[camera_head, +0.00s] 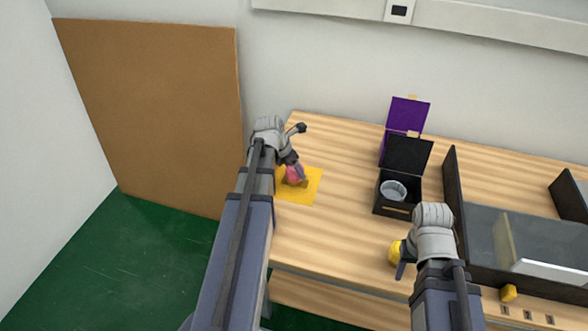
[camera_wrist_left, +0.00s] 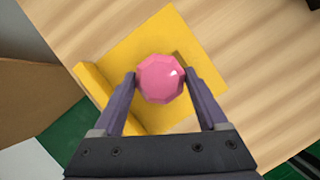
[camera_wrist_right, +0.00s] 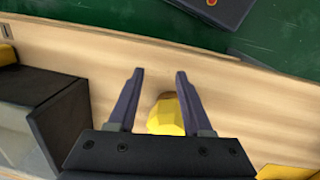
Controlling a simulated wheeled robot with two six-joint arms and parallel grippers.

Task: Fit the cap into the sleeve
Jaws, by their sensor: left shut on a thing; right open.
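A pink faceted cap (camera_wrist_left: 160,78) sits between the fingers of my left gripper (camera_wrist_left: 159,75), which is shut on it. In the head view the pink cap (camera_head: 292,177) is over a yellow mat (camera_head: 309,190); I cannot tell whether it touches the mat. A yellow faceted piece (camera_wrist_right: 166,116) is near my right gripper (camera_wrist_right: 159,73), which is open; in the head view this piece (camera_head: 394,252) is at the table's front, partly hidden. A grey round sleeve-like ring (camera_head: 393,185) sits in an open black box (camera_head: 391,210).
A purple box with a raised lid (camera_head: 408,114) stands behind the black box. A dark-walled tray (camera_head: 453,190) with a clear panel is at the right. A small yellow block (camera_head: 508,293) is at the front right. The wooden table between mat and black box is clear.

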